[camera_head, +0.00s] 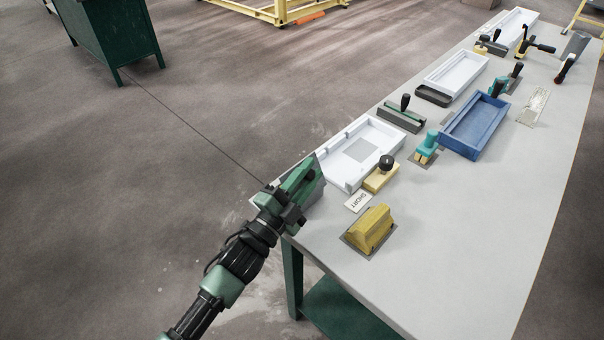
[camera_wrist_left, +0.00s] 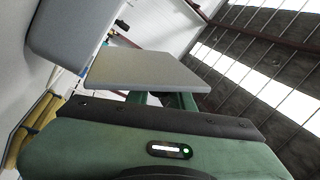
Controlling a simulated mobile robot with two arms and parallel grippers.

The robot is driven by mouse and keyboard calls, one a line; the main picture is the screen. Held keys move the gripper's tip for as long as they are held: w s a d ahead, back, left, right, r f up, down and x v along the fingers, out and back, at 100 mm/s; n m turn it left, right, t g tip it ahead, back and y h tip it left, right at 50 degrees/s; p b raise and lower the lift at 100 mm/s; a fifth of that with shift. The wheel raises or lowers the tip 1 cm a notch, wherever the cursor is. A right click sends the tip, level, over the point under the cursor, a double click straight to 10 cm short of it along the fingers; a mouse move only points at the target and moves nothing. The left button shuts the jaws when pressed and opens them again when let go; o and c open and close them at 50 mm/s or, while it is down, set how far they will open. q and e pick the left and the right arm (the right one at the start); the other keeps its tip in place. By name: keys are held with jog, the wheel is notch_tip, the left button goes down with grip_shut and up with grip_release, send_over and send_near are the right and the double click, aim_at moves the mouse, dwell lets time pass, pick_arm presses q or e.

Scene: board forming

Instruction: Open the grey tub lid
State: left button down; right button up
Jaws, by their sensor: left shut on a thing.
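My left gripper (camera_head: 300,188) is at the near left corner of the table, shut on the grey tub lid (camera_wrist_left: 145,70). In the left wrist view the lid is a flat grey panel, tilted, just beyond the green gripper body (camera_wrist_left: 150,135). A grey edge also shows behind the gripper in the head view. A rounded grey shape (camera_wrist_left: 72,35), likely the tub, fills the upper left of the wrist view. The gripper hides most of the lid and tub in the head view, so I cannot tell how far apart they are. My right gripper is not in view.
On the grey table (camera_head: 450,240), a white tray (camera_head: 340,178) is close beside my gripper. A yellow block (camera_head: 370,230), a SHORT label (camera_head: 358,201) and a black-knobbed block (camera_head: 381,178) are near. A blue tray (camera_head: 476,130) is farther back. The table's front right is clear.

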pick_arm(q)
jog(key=shift+s+d+f+m+g+h+b, duration=0.25)
jog(key=shift+s+d+m+h+b, duration=0.25)
jog(key=shift+m, duration=1.05)
jog(key=shift+s+d+f+m+g+h+b, duration=0.1)
jog(key=shift+s+d+m+g+h+b, duration=0.4)
jog(key=shift+m, duration=1.1)
jog(key=shift+s+d+f+m+g+h+b, duration=0.2)
jog(key=shift+s+d+m+h+b, duration=0.35)
jog(key=shift+m, duration=1)
jog(key=shift+s+d, duration=0.1)
jog(key=shift+s, duration=0.05)
jog(key=c, duration=1.2)
grip_release()
jog(key=b+v, duration=0.1)
jog(key=v, duration=0.6)
jog(key=shift+b, duration=0.4)
jog(key=shift+s+a, duration=0.3)
